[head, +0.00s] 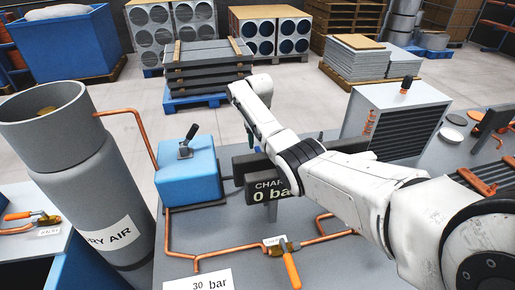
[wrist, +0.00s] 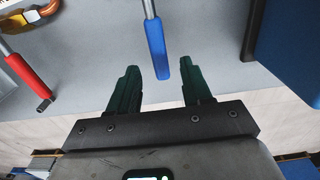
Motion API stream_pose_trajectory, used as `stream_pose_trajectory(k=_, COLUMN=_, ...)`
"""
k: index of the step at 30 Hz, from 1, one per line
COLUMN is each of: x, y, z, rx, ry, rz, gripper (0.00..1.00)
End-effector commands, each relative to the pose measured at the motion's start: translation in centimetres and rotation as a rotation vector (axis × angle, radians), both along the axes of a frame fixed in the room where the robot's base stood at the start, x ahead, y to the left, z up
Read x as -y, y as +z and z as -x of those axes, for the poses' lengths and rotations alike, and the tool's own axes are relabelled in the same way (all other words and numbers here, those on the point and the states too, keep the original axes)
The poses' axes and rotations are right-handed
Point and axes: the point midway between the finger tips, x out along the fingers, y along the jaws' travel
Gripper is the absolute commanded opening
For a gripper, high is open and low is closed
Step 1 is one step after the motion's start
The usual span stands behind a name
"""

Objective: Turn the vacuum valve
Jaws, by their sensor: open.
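In the wrist view a blue lever handle (wrist: 157,50) on a grey metal stem points toward my gripper (wrist: 158,80). My gripper is open, its two dark green fingers spread on either side of the line of the handle. The handle's tip is near the gap and appears free of both fingers. A second lever, with a red handle (wrist: 24,72), is at the left. No readable label shows which lever is the vacuum valve. In the head view my arm hides most of the gripper and both of these levers.
A dark gauge panel reading 0 bar (head: 241,178) stands beside my arm. A blue box with a black lever (head: 188,171), an orange-handled valve (head: 289,265) on copper pipes, and a grey cylinder (head: 90,190) are nearby. A finned unit (head: 397,120) stands behind my arm.

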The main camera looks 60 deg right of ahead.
Motion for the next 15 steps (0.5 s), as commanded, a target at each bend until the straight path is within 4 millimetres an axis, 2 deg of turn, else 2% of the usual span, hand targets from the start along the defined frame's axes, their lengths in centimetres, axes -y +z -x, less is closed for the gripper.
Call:
stream_pose_trajectory(k=6, x=0.0, y=-3.0, z=0.0, rx=-0.001, ry=0.0, rz=0.001, gripper=0.49)
stream_pose_trajectory(k=15, x=0.0, y=-4.1, z=0.0, rx=0.002, ry=-0.001, rz=0.002, gripper=0.49)
